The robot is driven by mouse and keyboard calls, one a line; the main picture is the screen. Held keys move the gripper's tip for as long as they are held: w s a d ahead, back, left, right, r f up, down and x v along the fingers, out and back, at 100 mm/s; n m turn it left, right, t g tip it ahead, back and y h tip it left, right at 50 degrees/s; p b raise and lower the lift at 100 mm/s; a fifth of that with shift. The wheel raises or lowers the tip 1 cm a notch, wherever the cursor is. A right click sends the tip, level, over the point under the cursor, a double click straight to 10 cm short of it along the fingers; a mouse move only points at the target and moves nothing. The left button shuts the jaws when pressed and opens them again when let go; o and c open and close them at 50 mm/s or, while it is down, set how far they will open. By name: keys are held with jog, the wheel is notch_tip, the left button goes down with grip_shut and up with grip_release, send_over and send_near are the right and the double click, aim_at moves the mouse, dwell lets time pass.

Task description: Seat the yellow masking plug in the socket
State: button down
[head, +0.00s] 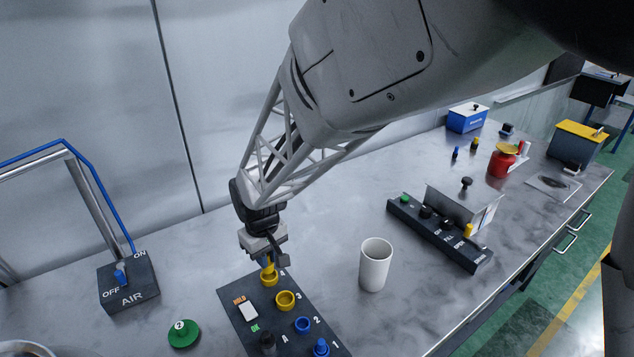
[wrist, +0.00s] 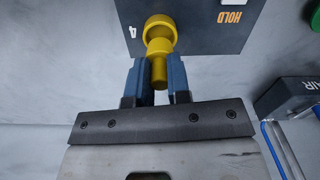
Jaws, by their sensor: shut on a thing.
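My gripper (head: 268,258) is over the far end of the dark panel (head: 238,322), at the yellow socket marked 4 (head: 270,279). Its blue fingers (wrist: 157,84) are shut on the yellow masking plug (wrist: 158,68), gripping its narrow stem. The wrist view shows the plug's wider part in line with the yellow socket ring (wrist: 155,25) and overlapping its near edge. I cannot tell whether the plug is inside the socket or just at its mouth. In the head view the fingers mostly hide the plug.
The panel also has a yellow socket 3 (head: 285,300), a blue socket 2 (head: 303,325), a blue plug (head: 321,347) at 1 and a black plug (head: 267,342) at A. A white cup (head: 375,266) and a dark plug rack (head: 440,238) stand right; the AIR box (head: 128,284) stands left.

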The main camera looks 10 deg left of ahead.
jog(key=shift+f, duration=1.75)
jog(key=shift+f, duration=0.2)
jog(key=c, duration=1.1)
grip_release()
jog(key=shift+r, duration=0.2)
notch_tip(320, 180, up, 12)
jog(key=shift+d, duration=0.1)
